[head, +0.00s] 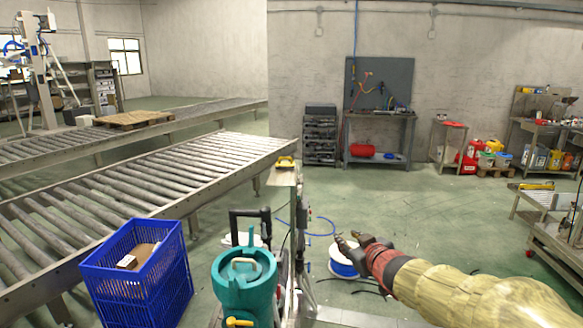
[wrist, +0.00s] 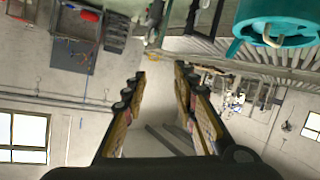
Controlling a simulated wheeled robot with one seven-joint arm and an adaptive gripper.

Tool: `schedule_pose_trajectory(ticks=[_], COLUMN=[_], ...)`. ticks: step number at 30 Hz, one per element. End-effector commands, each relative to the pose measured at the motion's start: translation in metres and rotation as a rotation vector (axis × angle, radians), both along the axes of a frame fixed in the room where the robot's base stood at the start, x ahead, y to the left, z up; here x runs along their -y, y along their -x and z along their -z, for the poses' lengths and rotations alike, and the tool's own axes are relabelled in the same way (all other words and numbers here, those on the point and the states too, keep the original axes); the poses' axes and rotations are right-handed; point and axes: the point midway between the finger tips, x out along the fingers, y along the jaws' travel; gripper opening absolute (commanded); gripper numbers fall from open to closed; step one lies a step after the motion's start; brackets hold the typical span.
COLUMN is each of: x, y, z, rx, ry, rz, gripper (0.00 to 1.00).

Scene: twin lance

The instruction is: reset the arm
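My gripper (head: 350,242) reaches in from the lower right in the head view, at the end of my yellowish, covered arm. In the wrist view my gripper (wrist: 160,82) shows two fingers spread apart with nothing between them. The wrist view is turned over, with the wall and windows low in the picture. In the head view the fingertips appear close to a white and blue cable spool (head: 343,264) on the floor; I cannot tell the distance.
A teal machine (head: 243,285) stands left of my gripper, beside a blue crate (head: 140,275) holding a cardboard box. A roller conveyor (head: 130,180) runs along the left. A workbench (head: 379,132) stands at the back wall. Green floor between is mostly open.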

Motion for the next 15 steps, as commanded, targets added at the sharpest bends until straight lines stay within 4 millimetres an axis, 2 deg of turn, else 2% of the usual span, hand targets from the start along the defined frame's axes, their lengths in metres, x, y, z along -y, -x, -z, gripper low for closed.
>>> schedule_pose_trajectory(ticks=[1, 3, 5, 7, 11, 12, 15], x=[0.017, 0.039, 0.055, 0.066, 0.071, 0.069, 0.059], y=[0.024, 0.061, 0.098, 0.145, 0.233, 0.259, 0.315], z=[-0.014, -0.022, -0.023, -0.019, -0.001, 0.007, 0.024], rx=[-0.025, -0.086, -0.15, -0.233, -0.401, -0.453, -0.57], ry=[0.009, 0.013, 0.007, -0.008, -0.051, -0.068, -0.104], rz=[0.075, 0.179, 0.256, 0.329, 0.409, 0.421, 0.428], gripper=[0.28, 0.28, 0.28, 0.28, 0.28, 0.28, 0.28])
